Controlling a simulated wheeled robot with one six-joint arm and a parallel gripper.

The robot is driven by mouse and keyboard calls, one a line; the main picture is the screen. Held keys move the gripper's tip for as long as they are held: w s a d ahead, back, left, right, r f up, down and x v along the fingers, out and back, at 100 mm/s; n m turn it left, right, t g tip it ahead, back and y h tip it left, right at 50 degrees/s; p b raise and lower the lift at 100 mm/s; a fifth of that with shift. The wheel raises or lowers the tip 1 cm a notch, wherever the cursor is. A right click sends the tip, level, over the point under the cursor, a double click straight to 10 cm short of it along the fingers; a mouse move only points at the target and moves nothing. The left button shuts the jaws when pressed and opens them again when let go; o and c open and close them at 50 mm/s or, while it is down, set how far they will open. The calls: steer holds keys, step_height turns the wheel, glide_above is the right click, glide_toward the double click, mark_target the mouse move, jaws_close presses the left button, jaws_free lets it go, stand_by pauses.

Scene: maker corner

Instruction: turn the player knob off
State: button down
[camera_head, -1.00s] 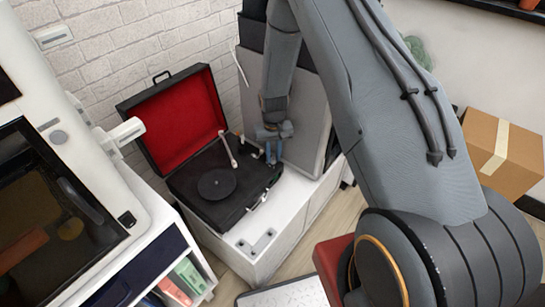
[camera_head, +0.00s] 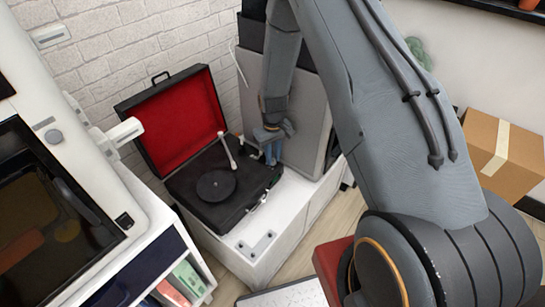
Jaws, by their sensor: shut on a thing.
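The record player (camera_head: 200,205) is a black case with its red-lined lid (camera_head: 178,118) standing open, on a white cabinet. A dark round platter (camera_head: 216,185) and a pale tonearm (camera_head: 228,150) show on its deck. My gripper (camera_head: 272,158) points down at the deck's back right corner, with its blue fingers close together. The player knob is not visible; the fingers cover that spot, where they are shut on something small.
A grey panel (camera_head: 312,110) stands close behind and right of my gripper. A white machine (camera_head: 60,150) stands at left. A cardboard box (camera_head: 500,150) is at right. The white cabinet top (camera_head: 250,240) in front of the player is mostly clear.

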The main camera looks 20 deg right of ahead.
mark_target(273, 160)
steer(key=shift+s, duration=0.15)
steer(key=c, duration=1.6)
jaws_free()
steer(key=shift+r, duration=0.25)
steer(key=shift+r+b, duration=0.5)
steer(key=shift+r, duration=3.15)
steer(key=s+r+m, duration=0.1)
steer(key=s+r, duration=0.5)
steer(key=s, duration=0.2)
steer(key=s+r+m, duration=0.1)
steer(key=s+r, duration=0.6)
steer(key=s, duration=0.2)
steer(key=s+r, duration=0.7)
steer(key=s, duration=0.1)
steer(key=shift+s+a+m, duration=0.2)
steer(key=shift+m, duration=0.2)
